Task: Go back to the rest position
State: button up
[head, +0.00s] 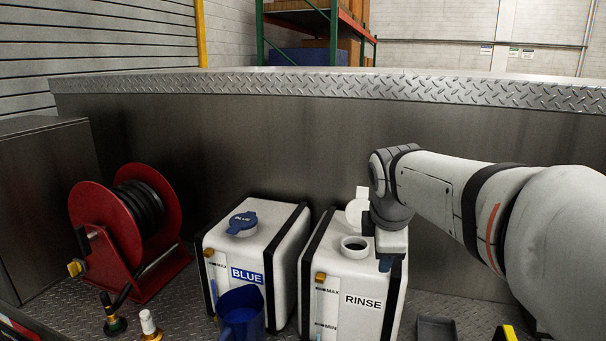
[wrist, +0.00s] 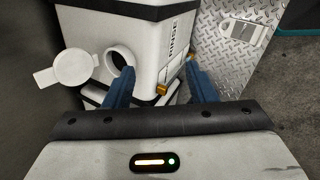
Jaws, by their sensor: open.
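My gripper (wrist: 163,88) is open in the wrist view, with its two blue fingers apart and nothing between them. In the head view my gripper (head: 385,263) points down beside the open filler neck of the RINSE tank (head: 368,301). The white RINSE tank also shows in the wrist view (wrist: 145,40). Its round white cap (wrist: 72,70) is swung open beside the neck (wrist: 119,62). In the head view my wrist hides part of the cap. I cannot tell whether the fingers touch the tank.
Left of it stands the BLUE tank (head: 254,235) with its blue cap (head: 242,222) on. A blue jug (head: 241,312) stands in front. A red hose reel (head: 128,222) is at left. A metal wall (head: 250,150) rises behind. A grey tray (head: 437,328) lies at right.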

jog(key=s+f+m+g+b, duration=0.1)
jog(key=s+f+m, duration=0.6)
jog(key=s+m, duration=0.1)
jog(key=s+f+m+y+b, duration=0.1)
jog(key=s+f+m+b, duration=0.1)
jog(key=s+f+m, duration=0.5)
jog(key=shift+s+a+f+m+g, duration=0.15)
jog(key=shift+s+f+m+g, duration=0.45)
jog(key=shift+s, duration=1.45)
jog(key=shift+r, duration=0.3)
jog(key=shift+c, duration=0.3)
